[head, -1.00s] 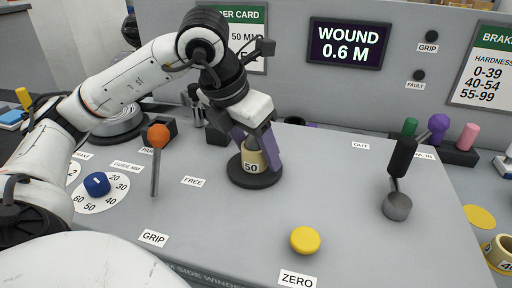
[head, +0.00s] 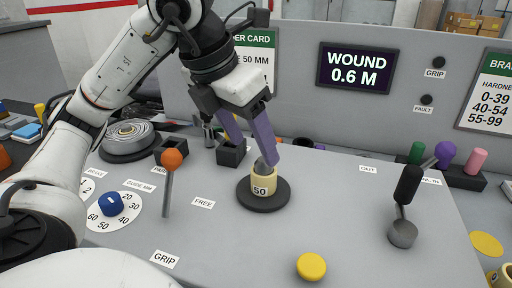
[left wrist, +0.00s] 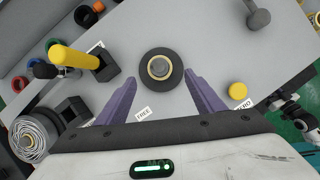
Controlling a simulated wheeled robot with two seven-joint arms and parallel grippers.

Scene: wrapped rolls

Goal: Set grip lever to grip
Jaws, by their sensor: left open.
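A lever with an orange ball knob (head: 172,160) and thin grey stem stands nearly upright on the grey bench top, left of the FREE label (head: 203,203) and beyond the GRIP label (head: 164,258). The lever does not show in the left wrist view. My left gripper (head: 258,150) is open and empty, its purple fingers just above a tan core marked 50 (head: 263,185). The core sits upright on a black disc (head: 263,204). The left wrist view shows the core (left wrist: 159,67) centred beyond the parted fingertips (left wrist: 160,78). My right gripper is out of view.
A blue dial (head: 111,204) is left of the lever. A yellow button (head: 311,267) is at the front and a black-handled crank (head: 407,185) at the right. Behind are a grey roll (head: 128,140) and a screen (head: 354,69) reading WOUND 0.6 M.

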